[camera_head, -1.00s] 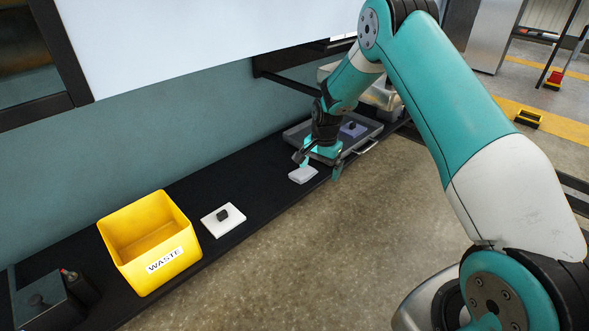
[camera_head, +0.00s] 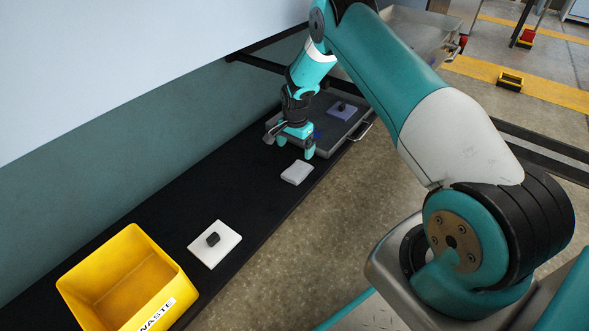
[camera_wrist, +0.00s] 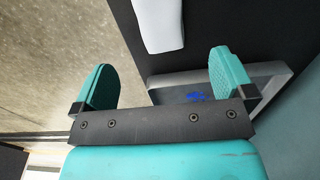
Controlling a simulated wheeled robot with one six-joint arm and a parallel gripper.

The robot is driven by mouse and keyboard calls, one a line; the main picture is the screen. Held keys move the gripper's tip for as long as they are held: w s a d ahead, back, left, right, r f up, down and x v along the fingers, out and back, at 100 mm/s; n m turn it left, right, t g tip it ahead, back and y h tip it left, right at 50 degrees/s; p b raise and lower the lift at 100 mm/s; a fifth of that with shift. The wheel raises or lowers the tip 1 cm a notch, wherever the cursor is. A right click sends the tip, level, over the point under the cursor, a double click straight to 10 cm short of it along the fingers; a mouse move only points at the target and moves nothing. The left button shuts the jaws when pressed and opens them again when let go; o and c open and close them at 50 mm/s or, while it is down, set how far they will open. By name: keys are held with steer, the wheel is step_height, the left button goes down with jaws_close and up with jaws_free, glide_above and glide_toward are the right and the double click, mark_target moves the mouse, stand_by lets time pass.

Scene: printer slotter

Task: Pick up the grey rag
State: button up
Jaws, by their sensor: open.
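The grey rag (camera_head: 297,173) looks like a small, pale, flat folded piece lying on the black bench top near its front edge. In the wrist view a pale piece that appears to be the rag (camera_wrist: 160,24) lies at the top, beyond the fingertips. My gripper (camera_head: 296,147) is open and empty, just behind the rag on the tray side and pointing down. In the wrist view its two teal fingers (camera_wrist: 165,72) are spread wide with nothing between them. I cannot tell its exact height over the bench.
A grey metal tray (camera_head: 276,122) with a blue cloth-like piece (camera_head: 343,113) and a dark object stands behind my gripper. The bench between rag and white square is clear.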

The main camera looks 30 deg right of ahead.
mark_target(295, 171)
step_height(295, 171, down, 11)
steer(key=b, duration=0.5)
steer(key=shift+r, duration=0.1)
steer(key=c, duration=1.1)
steer(key=shift+o, duration=0.2)
steer(key=shift+r, duration=0.1)
step_height(295, 171, up, 10)
steer(key=p, duration=0.6)
